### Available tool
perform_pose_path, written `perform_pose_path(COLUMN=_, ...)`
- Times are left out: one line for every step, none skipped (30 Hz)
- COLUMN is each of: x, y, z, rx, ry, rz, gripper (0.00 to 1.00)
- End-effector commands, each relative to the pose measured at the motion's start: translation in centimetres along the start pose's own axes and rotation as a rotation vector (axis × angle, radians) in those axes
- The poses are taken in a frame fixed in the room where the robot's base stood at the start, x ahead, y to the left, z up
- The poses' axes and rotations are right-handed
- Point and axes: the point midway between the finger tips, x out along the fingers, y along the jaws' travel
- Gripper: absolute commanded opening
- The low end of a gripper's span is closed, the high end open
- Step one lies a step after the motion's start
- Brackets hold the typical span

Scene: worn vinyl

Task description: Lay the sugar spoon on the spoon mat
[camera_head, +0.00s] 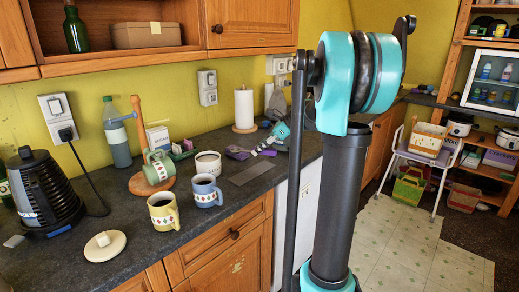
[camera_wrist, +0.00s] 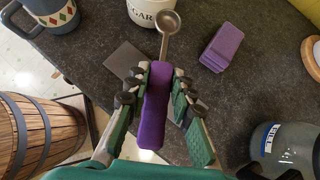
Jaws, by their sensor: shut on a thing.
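The sugar spoon has a purple handle (camera_wrist: 155,108) and a metal bowl (camera_wrist: 169,23) in the wrist view. My gripper (camera_wrist: 158,80) is shut on the handle, with a finger on each side. The bowl points away from me, toward the white sugar pot (camera_wrist: 148,10). The spoon mat is a flat grey rectangle (camera_wrist: 122,60), partly hidden by my gripper and the spoon. In the head view the mat (camera_head: 250,174) lies bare on the counter, and my gripper (camera_head: 264,146) is beyond it. The spoon is hard to make out there. Its height above the counter is unclear.
A purple stack (camera_wrist: 222,46) lies right of the spoon. A clear bottle (camera_wrist: 280,150) stands at lower right. A wooden barrel (camera_wrist: 35,135) is beyond the counter edge at left. The blue mug (camera_head: 206,191) and yellow mug (camera_head: 163,210) stand left of the mat.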

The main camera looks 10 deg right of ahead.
Motion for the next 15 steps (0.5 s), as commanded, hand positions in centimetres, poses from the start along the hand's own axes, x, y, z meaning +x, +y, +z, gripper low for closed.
perform_pose_path(x=0.0, y=0.0, z=0.0, rx=0.0, ry=0.0, rz=0.0, gripper=0.0)
perform_pose_path(x=0.0, y=0.0, z=0.0, rx=0.0, ry=0.0, rz=0.0, gripper=0.0)
perform_pose_path(x=0.1, y=0.0, z=-0.1, rx=0.0, ry=0.0, rz=0.0, gripper=0.0)
perform_pose_path(x=0.1, y=0.0, z=-0.1, rx=0.0, ry=0.0, rz=0.0, gripper=0.0)
perform_pose_path(x=0.2, y=0.0, z=-0.2, rx=0.0, ry=0.0, rz=0.0, gripper=0.0)
perform_pose_path(x=0.3, y=0.0, z=-0.3, rx=0.0, ry=0.0, rz=0.0, gripper=0.0)
perform_pose_path(x=0.5, y=0.0, z=-0.5, rx=0.0, ry=0.0, rz=0.0, gripper=0.0)
perform_pose_path(x=0.6, y=0.0, z=-0.6, rx=0.0, ry=0.0, rz=0.0, gripper=0.0)
perform_pose_path(x=0.8, y=0.0, z=-0.8, rx=0.0, ry=0.0, rz=0.0, gripper=0.0)
perform_pose_path(x=1.0, y=0.0, z=-1.0, rx=0.0, ry=0.0, rz=0.0, gripper=0.0)
perform_pose_path(x=1.2, y=0.0, z=-1.2, rx=0.0, ry=0.0, rz=0.0, gripper=0.0)
perform_pose_path(x=1.4, y=0.0, z=-1.4, rx=0.0, ry=0.0, rz=0.0, gripper=0.0)
perform_pose_path(x=1.6, y=0.0, z=-1.6, rx=0.0, ry=0.0, rz=0.0, gripper=0.0)
perform_pose_path(x=1.8, y=0.0, z=-1.8, rx=0.0, ry=0.0, rz=0.0, gripper=0.0)
perform_pose_path(x=2.1, y=0.0, z=-2.1, rx=0.0, ry=0.0, rz=0.0, gripper=0.0)
